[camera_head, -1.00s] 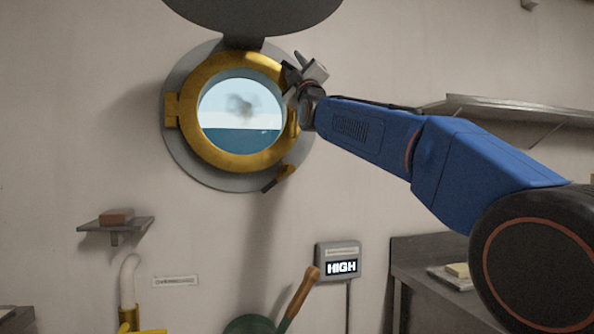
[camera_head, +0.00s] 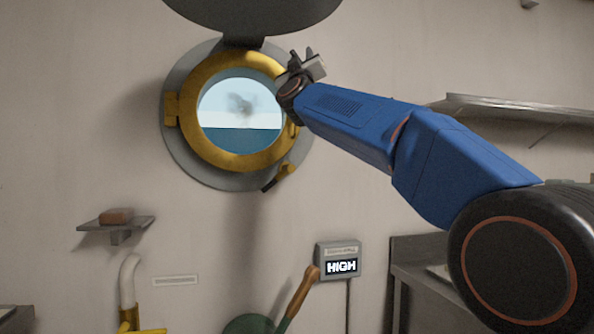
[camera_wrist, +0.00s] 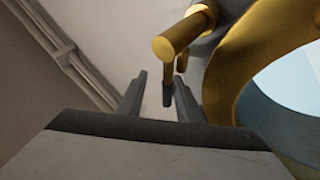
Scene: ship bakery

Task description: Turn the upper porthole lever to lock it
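The brass-rimmed porthole (camera_head: 190,125) is on the wall in the head view, its window ring shut in the frame. The upper lever is hidden behind my gripper (camera_head: 302,58) in the head view, at the ring's upper right. In the wrist view the upper lever (camera_wrist: 180,34) shows as a brass pivot with a dark handle hanging down. My gripper (camera_wrist: 158,92) is open in the wrist view, with the handle's dark end showing between its two fingers. I cannot tell whether they touch. The lower lever (camera_head: 278,178), brass with a dark end, is at the ring's lower right.
A dark round cover (camera_head: 250,12) hangs above the porthole. A metal shelf (camera_head: 510,112) is on the right wall, and a small shelf (camera_head: 115,222) with a brown block is at lower left. A display box (camera_head: 338,262) reads HIGH. The wall below the porthole is mostly clear.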

